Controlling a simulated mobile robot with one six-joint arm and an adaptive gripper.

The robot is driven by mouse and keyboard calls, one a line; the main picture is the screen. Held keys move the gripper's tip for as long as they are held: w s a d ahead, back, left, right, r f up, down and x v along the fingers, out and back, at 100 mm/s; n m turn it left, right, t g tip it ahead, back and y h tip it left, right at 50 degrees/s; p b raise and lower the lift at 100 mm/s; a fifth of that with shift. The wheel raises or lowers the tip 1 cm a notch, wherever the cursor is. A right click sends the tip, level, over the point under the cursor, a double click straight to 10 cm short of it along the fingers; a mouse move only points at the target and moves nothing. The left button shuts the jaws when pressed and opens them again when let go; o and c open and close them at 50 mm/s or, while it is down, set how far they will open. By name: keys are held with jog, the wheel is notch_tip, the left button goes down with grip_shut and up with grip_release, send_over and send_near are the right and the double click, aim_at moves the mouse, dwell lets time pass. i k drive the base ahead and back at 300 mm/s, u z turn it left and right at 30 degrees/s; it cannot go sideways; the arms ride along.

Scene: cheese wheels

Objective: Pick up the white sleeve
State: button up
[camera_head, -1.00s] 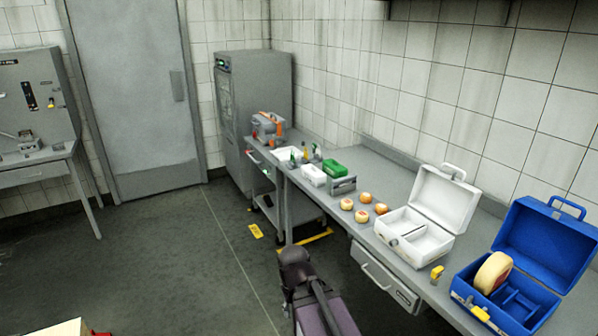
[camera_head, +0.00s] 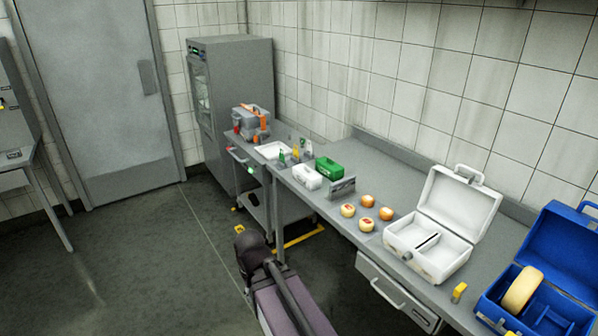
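A small white box-shaped piece (camera_head: 307,177) lies on the long grey counter, left of a similar green piece (camera_head: 329,170); it looks like the white sleeve, but it is too small to be certain. A grey holder (camera_head: 342,188) stands just right of it. My arm (camera_head: 272,285) rises from the bottom of the view, in front of the counter. Its dark joint shows, but I cannot make out gripper fingers. Nothing of my arm touches the white piece.
Several small cheese wheels (camera_head: 367,201) lie right of the holder. An open white case (camera_head: 430,256) and an open blue case (camera_head: 545,300) with a cheese wheel (camera_head: 522,290) stand further right. A white tray (camera_head: 272,150) and a grey-orange toolbox (camera_head: 250,122) are at the left. The floor at left is clear.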

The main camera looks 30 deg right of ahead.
aim_at(311, 181)
jog(key=z, duration=0.15)
jog(key=i, duration=0.8)
jog(key=z, duration=0.5)
jog(key=i, duration=0.75)
jog(key=z, duration=0.3)
